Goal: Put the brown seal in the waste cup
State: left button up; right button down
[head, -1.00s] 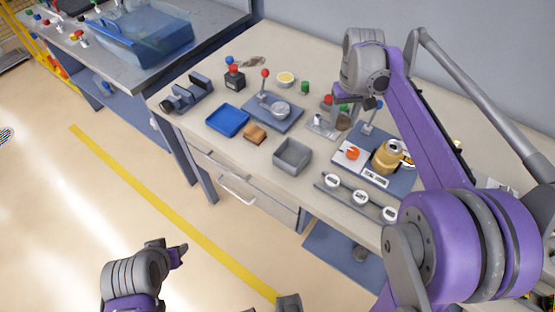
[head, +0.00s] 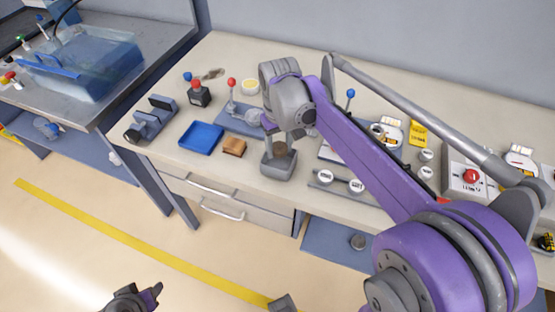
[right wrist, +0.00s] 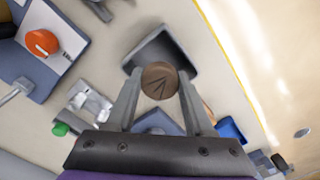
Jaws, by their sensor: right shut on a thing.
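The brown seal (head: 280,149) is a round brown disc with dark lines on its face, seen closely in the right wrist view (right wrist: 160,80). My right gripper (head: 279,144) is shut on it, with one finger on either side. The waste cup appears to be the open grey square box (head: 279,170) on the bench. In the head view the seal overlaps the box's opening; in the right wrist view the box (right wrist: 185,60) shows behind it. I cannot tell the exact height between them. My left gripper (head: 150,296) is partly visible at the bottom, away from the bench; its jaws are unclear.
Left of the box are a brown block (head: 234,147) and a blue tray (head: 201,138). A strip with round white pieces (head: 340,185) lies to the right. A red-knobbed lever (head: 231,83) stands behind. My right arm hides part of the bench.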

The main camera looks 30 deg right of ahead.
aim_at(279, 166)
jog(key=shift+f, duration=2.5)
jog(key=shift+f, duration=0.1)
jog(key=c, duration=0.6)
grip_release()
jog(key=shift+o, duration=0.2)
